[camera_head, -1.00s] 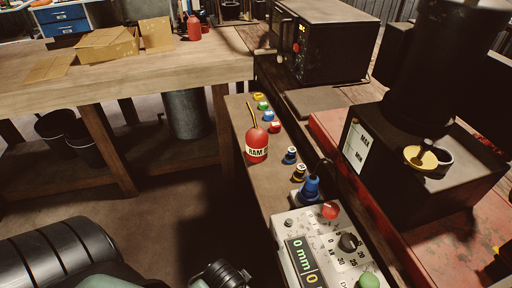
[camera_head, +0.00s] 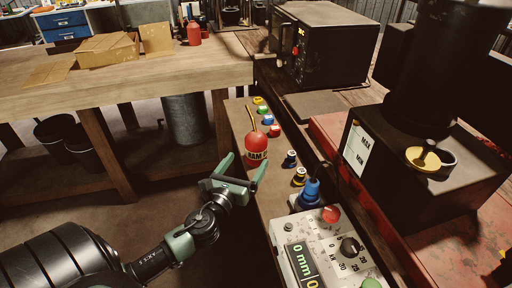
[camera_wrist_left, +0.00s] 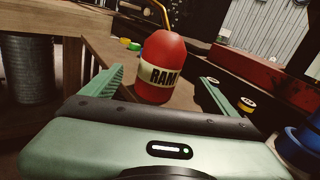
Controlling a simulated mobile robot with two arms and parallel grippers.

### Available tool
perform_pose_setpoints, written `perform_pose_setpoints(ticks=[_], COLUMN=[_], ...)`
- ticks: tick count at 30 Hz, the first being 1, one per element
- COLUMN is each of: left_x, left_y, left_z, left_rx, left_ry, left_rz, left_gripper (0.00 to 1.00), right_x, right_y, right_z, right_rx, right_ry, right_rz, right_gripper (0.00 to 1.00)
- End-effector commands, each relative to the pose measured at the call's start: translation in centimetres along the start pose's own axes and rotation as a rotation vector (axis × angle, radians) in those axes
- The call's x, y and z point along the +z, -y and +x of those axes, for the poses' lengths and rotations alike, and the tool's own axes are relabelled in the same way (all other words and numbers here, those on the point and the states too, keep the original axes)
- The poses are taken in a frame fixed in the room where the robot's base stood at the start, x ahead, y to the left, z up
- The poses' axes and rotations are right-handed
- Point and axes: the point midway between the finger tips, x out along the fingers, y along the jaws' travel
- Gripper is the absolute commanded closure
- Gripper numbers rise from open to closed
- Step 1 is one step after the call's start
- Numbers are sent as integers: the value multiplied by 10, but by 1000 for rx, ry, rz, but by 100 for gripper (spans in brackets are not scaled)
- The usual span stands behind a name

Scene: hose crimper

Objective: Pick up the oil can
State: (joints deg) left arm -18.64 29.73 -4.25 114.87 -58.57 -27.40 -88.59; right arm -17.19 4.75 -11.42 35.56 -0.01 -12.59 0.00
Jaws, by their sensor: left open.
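The oil can (camera_head: 257,143) is red and round-topped, with a pale label reading RAM and a thin brass spout. It stands upright on the narrow wooden ledge (camera_head: 239,119). My left gripper (camera_head: 244,168) is open just in front of it, its fingers pointing at the can. In the left wrist view the can (camera_wrist_left: 164,62) is between the two spread green fingers, beyond their tips or close to them; I cannot tell whether they touch. The lower front of the can is partly hidden by the gripper in the head view. My right gripper is not in view.
Several coloured caps (camera_head: 262,110) lie behind the can, and two dark fittings (camera_head: 299,177) stand to its right. A blue fitting (camera_head: 311,190) and the control box (camera_head: 305,237) are nearer. A wooden workbench (camera_head: 150,78) is at the left; a black machine (camera_head: 420,150) at the right.

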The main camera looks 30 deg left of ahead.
Motion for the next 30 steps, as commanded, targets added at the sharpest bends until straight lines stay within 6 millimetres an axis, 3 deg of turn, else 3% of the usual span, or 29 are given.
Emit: perform_pose_setpoints(ticks=[4,19,28,29,30], left_x=[4,-2,-4,-4,-4], left_y=[4,0,0,0,0], left_z=[13,77,83,83,83], left_rx=[-38,-36,-37,-37,-37], left_ry=[18,17,15,15,15], left_rz=[119,115,114,114,114], left_gripper=[12,12,12,14,26], right_x=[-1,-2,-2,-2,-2], right_y=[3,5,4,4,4], right_z=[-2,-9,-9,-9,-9], right_rx=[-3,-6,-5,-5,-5], right_ry=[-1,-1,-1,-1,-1], right_rz=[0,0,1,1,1], right_gripper=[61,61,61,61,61])
